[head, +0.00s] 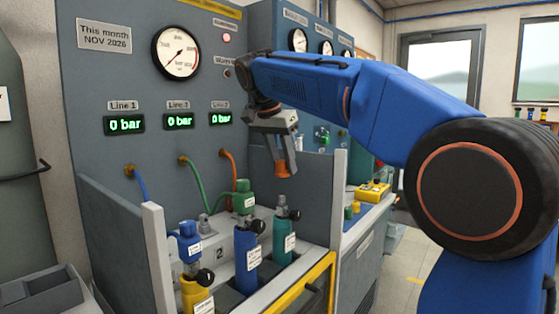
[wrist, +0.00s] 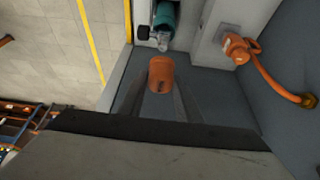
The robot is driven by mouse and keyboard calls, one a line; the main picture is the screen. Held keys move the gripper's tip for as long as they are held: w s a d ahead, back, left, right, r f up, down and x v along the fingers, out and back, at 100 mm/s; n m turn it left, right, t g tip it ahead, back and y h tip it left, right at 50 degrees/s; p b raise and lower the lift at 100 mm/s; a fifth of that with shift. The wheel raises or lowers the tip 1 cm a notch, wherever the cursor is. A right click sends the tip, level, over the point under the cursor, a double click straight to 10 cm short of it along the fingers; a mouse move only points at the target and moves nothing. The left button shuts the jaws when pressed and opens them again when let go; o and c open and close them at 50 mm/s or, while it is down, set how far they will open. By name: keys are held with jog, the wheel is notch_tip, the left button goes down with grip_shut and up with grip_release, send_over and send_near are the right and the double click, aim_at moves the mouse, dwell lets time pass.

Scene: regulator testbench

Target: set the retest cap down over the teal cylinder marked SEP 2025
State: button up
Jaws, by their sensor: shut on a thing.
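My gripper (head: 283,160) is shut on the orange retest cap (head: 283,170). The cap also shows between the fingers in the wrist view (wrist: 161,72). The teal cylinder (head: 279,240) stands in the rightmost place of the bench, with a bare grey valve, a black knob and a white label whose print is too small to read. In the head view the cap hangs above the valve with a gap. In the wrist view the teal cylinder (wrist: 178,14) and its valve lie just beyond the cap, apart from it.
A blue cylinder (head: 246,262) with a green regulator (head: 243,198) stands left of the teal one. A yellow cylinder (head: 192,292) with a blue regulator is at the front left. A grey side wall (head: 338,200) rises on the right. An orange hose connector (wrist: 238,48) is beside the cylinder.

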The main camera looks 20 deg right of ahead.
aim_at(283, 195)
jog(key=shift+f, duration=2)
jog(key=shift+f, duration=1.9)
dwell(0.7)
jog(key=o, duration=1.1)
jog(key=v, duration=1.7)
jog(key=shift+r, duration=0.25)
